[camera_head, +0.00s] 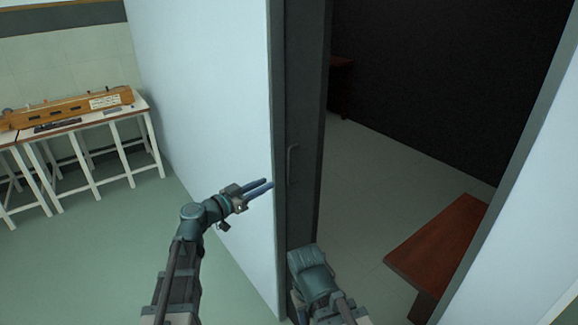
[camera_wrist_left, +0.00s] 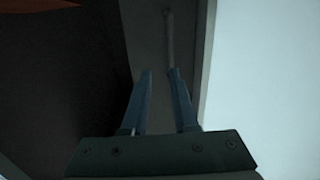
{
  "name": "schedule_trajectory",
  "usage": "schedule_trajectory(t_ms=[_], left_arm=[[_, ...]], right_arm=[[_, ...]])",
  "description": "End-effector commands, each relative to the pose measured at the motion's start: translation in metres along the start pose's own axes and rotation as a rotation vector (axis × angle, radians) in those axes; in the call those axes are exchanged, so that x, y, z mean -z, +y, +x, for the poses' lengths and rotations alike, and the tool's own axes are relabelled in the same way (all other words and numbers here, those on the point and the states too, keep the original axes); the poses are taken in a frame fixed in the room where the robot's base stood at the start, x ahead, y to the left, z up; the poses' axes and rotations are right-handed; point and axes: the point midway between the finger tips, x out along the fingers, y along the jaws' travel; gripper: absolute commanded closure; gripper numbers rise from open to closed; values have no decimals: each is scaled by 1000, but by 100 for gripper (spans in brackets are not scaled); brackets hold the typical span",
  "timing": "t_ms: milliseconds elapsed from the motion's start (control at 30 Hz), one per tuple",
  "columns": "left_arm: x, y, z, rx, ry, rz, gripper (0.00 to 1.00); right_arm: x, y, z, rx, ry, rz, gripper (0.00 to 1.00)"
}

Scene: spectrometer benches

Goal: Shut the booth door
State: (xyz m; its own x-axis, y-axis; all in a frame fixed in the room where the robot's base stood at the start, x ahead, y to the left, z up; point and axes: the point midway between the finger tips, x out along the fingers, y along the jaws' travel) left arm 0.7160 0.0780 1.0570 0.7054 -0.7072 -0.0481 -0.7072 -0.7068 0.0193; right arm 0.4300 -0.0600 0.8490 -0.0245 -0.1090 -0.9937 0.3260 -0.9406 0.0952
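The booth door (camera_head: 303,110) is a dark grey panel at the edge of the white wall, with the doorway to its right standing open. A slim vertical handle (camera_head: 291,164) is on the door and also shows in the left wrist view (camera_wrist_left: 169,38). My left gripper (camera_head: 270,186) is open and empty, its fingers pointing at the door just left of and below the handle. In the left wrist view the two fingers (camera_wrist_left: 161,73) are apart, and the handle lies beyond the tips, nearly in line with the right finger. My right arm shows low in the middle, but its gripper is not visible.
A white wall (camera_head: 210,110) is left of the door. White tables (camera_head: 100,120) with a wooden instrument stand at far left. Green floor between is clear.

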Motion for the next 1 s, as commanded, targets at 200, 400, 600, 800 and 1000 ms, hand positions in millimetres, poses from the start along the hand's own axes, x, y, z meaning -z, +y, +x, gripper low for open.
schedule_trajectory(t_ms=[200,400,600,800,1000], left_arm=[[10,-18,-5,44,51,22,73],[11,-19,9,41,50,21,73],[12,-21,48,38,49,20,73],[14,-22,89,38,49,20,73],[16,-22,118,39,48,20,73]], right_arm=[[0,0,1,0,0,0,50],[0,0,1,0,0,0,50],[0,0,1,0,0,0,50],[0,0,1,0,0,0,50],[0,0,1,0,0,0,50]])
